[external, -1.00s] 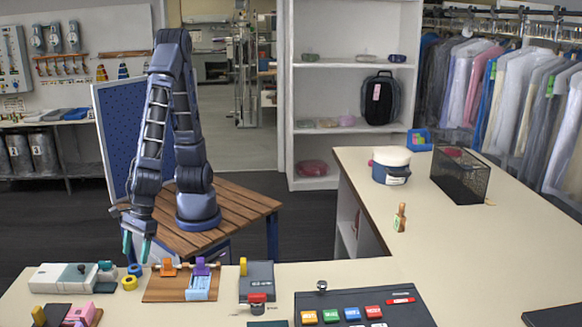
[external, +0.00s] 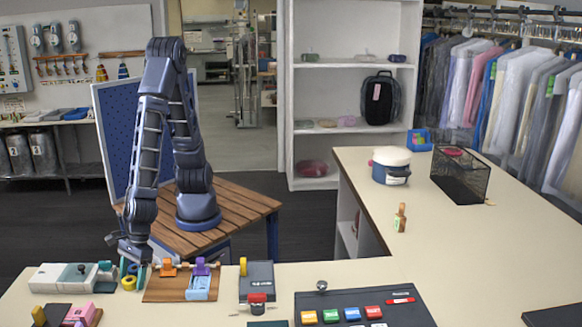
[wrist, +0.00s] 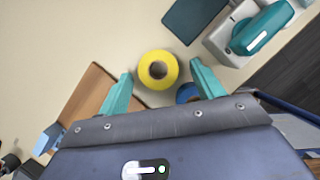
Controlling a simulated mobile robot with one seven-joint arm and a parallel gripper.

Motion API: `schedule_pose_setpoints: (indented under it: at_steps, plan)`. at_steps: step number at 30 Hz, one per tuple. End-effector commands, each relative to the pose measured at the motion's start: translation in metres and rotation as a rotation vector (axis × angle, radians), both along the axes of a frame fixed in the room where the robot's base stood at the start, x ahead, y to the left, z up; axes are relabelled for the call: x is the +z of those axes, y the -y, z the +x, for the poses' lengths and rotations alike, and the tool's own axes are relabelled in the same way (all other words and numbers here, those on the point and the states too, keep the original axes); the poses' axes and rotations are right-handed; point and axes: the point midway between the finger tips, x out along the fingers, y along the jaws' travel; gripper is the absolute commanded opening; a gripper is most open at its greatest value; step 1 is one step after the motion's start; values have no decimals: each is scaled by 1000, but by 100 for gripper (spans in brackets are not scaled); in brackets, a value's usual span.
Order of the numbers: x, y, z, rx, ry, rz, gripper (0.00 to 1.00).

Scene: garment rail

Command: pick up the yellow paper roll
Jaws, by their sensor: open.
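The yellow paper roll (wrist: 158,70) lies flat on the cream counter, with its dark round core facing up in the wrist view. It also shows in the external view (external: 129,283), just below my gripper's fingertips. My gripper (wrist: 160,86) is open, with one teal finger on each side of the roll in the picture. The roll appears slightly beyond the fingertips, and I cannot tell whether they touch it.
A wooden board (external: 165,294) with orange and purple holders stands right of the roll. A white and teal device (external: 66,277) stands to its left. A dark box (external: 257,277) is farther right. Bare counter lies in front of the roll.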

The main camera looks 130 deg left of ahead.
Motion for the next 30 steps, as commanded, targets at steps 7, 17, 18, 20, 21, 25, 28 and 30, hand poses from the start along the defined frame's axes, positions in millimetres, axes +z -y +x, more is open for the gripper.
schedule_pose_setpoints:
  at_steps: [7, 17, 18, 20, 21, 25, 28, 30]
  plan:
    - [-1, 0, 0, 1, 0, 0, 67]
    - [-1, 0, 0, 1, 0, 0, 18]
    - [-1, 0, 0, 1, 0, 0, 18]
    - [-1, 0, 0, 1, 0, 0, 18]
    - [-1, 0, 0, 1, 0, 0, 18]
    - [1, 1, 0, 0, 0, -1, 18]
    - [6, 1, 0, -1, 2, -2, 18]
    - [11, 1, 0, -2, 1, -2, 18]
